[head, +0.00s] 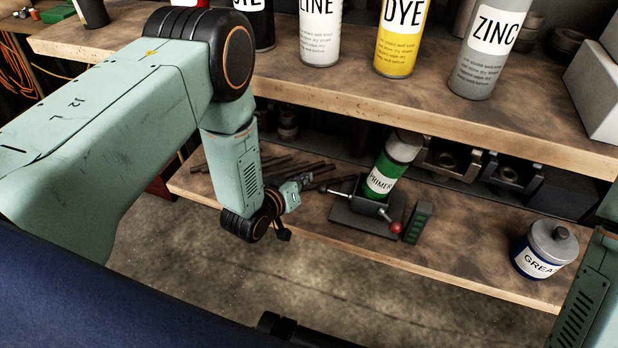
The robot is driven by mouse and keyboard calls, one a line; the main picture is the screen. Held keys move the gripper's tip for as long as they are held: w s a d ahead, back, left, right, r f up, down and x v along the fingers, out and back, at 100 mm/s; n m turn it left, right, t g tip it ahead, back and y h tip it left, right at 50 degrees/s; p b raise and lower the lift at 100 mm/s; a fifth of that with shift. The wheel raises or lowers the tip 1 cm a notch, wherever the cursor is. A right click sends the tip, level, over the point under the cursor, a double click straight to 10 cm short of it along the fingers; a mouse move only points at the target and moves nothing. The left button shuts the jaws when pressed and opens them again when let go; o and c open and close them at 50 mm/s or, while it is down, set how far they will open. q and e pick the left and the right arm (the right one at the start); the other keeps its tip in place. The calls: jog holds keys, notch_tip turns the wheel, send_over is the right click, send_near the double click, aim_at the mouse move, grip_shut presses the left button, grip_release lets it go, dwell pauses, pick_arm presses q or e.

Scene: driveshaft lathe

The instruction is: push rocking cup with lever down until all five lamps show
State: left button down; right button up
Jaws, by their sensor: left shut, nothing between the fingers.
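The rocking cup (371,208) sits on a dark base (352,218) on the lower shelf. A green-and-white can marked PRIMER (382,184) stands tilted in it, its top leaning right. A thin grey lever (342,193) sticks out left of the cup, and a red ball knob (396,228) shows at its front right. A small dark block with green bars (417,222), apparently the lamps, stands right of the base; I cannot tell how many are lit. My left gripper (304,180) is shut and empty, left of the lever and apparently apart from it. My right gripper is out of view.
Dark rods (285,165) lie behind my left gripper. A blue-and-grey grease tin (543,250) stands at the shelf's right. Metal blocks (450,160) stand behind. The upper shelf (300,87) overhangs, holding several spray cans (485,55).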

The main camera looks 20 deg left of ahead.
pick_arm(q)
jog(key=p+v, duration=0.2)
jog(key=v, duration=0.5)
jog(key=shift+s+r, duration=0.15)
jog(key=shift+s, duration=0.05)
jog(key=shift+d, duration=0.1)
dwell(1.2)
